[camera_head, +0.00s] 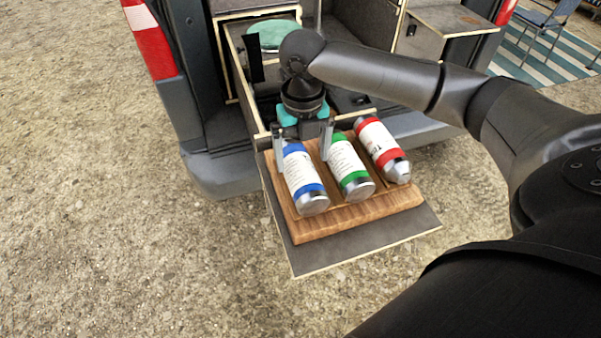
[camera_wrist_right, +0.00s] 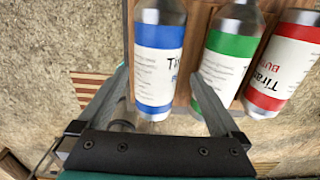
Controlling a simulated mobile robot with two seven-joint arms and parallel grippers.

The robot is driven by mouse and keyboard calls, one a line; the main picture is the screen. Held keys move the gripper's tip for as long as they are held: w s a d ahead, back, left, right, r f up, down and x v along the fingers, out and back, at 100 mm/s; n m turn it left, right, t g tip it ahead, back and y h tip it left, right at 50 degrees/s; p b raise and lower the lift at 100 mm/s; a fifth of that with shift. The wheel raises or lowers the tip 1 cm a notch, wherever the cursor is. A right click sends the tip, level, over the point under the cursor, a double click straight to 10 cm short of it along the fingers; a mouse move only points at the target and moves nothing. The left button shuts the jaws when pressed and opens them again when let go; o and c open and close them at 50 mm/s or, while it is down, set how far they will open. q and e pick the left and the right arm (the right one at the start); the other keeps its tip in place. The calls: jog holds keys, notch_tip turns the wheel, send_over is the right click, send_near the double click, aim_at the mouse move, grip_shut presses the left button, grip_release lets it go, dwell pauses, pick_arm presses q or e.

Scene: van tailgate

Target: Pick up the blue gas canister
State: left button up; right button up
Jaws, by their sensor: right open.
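The blue gas canister (camera_head: 303,179) is silver with blue bands and a white label. It lies at the left of a row on a wooden rack. In the right wrist view the blue canister (camera_wrist_right: 157,60) lies between the fingers. My right gripper (camera_head: 303,150) is open over its far end, one finger on its left side and the other between it and the green canister (camera_head: 350,166). I cannot tell whether the fingers touch it. In the right wrist view my right gripper (camera_wrist_right: 160,95) shows both fingers apart. My left gripper is not in view.
A red canister (camera_head: 382,149) lies right of the green one. The wooden rack (camera_head: 345,217) rests on a grey pull-out board (camera_head: 375,242) at the van's tailgate. Drawer walls (camera_head: 243,85) stand behind. Gravel ground lies left and in front.

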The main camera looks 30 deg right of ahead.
aim_at(299, 162)
jog(key=f, duration=0.5)
jog(key=shift+w+a+f, duration=0.1)
jog(key=shift+w+a, duration=0.05)
jog(key=shift+w, duration=0.15)
jog(key=c, duration=1.5)
jog(key=shift+c, duration=0.3)
jog(key=shift+r, duration=0.2)
